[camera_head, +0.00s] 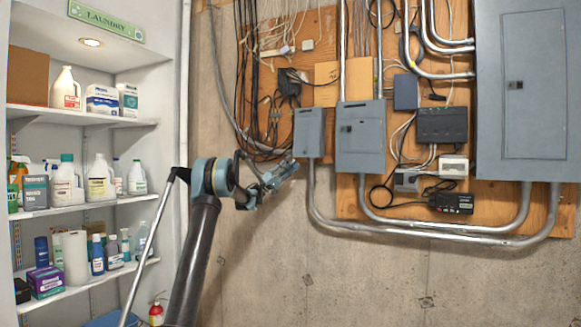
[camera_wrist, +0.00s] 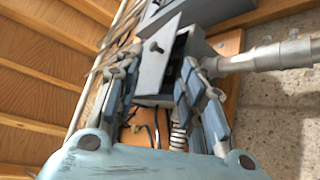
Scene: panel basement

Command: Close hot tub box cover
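The small grey wall box (camera_head: 309,133), which I take to be the hot tub box, hangs left of a larger grey box. In the wrist view its light grey cover (camera_wrist: 153,65), with a dark latch, stands ajar at an angle. A dark gap shows along the cover's right side. My gripper (camera_head: 289,168) is just below and left of this box. In the wrist view my gripper (camera_wrist: 160,78) has its two fingers spread apart, with the box beyond and between them. Nothing is visibly held. Whether a finger touches the cover cannot be told.
A larger grey box (camera_head: 360,137) and a big electrical panel (camera_head: 525,90) are to the right. Metal conduit (camera_head: 430,228) runs below the boxes. Black cables (camera_head: 258,90) hang left of the small box. Shelves (camera_head: 85,205) with bottles stand at the far left.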

